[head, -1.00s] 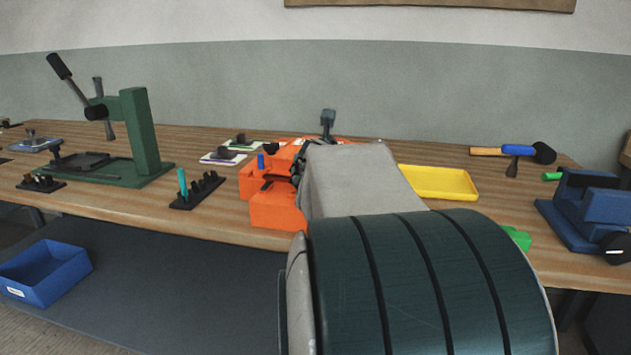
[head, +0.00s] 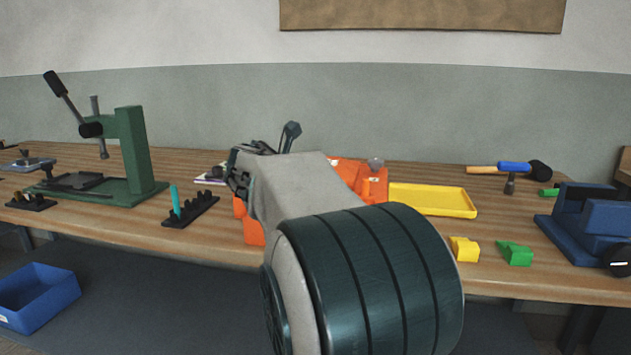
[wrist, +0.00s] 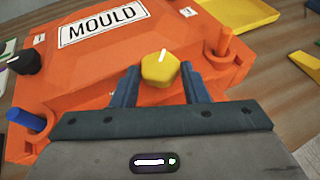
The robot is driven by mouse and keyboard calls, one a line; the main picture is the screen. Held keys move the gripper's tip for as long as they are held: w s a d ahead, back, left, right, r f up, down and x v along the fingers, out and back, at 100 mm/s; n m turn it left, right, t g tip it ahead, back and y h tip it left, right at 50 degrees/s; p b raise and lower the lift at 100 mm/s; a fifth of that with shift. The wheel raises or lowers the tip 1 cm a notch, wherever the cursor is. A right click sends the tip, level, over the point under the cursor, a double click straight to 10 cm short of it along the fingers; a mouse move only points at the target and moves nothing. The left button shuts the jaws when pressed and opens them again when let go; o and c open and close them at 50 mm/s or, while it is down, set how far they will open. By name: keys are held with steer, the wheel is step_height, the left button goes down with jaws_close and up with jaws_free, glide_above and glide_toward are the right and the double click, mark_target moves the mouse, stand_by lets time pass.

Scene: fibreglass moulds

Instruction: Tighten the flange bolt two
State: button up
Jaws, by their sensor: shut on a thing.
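The orange mould (wrist: 105,85) with a white MOULD label fills much of the wrist view. A yellow bolt head (wrist: 160,72) with a white mark on top stands at its near edge. My gripper (wrist: 161,84) is shut on this head, one blue-grey finger on each side. A blue bolt (wrist: 27,118) is at the left, an orange bolt (wrist: 226,42) at the right and a black knob (wrist: 26,62) at the far left. In the head view my arm hides most of the mould (head: 372,185) and the jaws.
A yellow tray (head: 432,200) lies right of the mould. A yellow block (head: 465,249) and a green block (head: 516,254) sit near the front edge. A blue vise (head: 590,225) stands at the right, a green press (head: 135,155) at the left, with a black rack (head: 192,211) beside it.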

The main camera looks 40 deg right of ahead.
stand_by(0.4)
steer(key=o, duration=1)
steer(key=shift+c, duration=0.2)
steer(key=shift+s, duration=0.1)
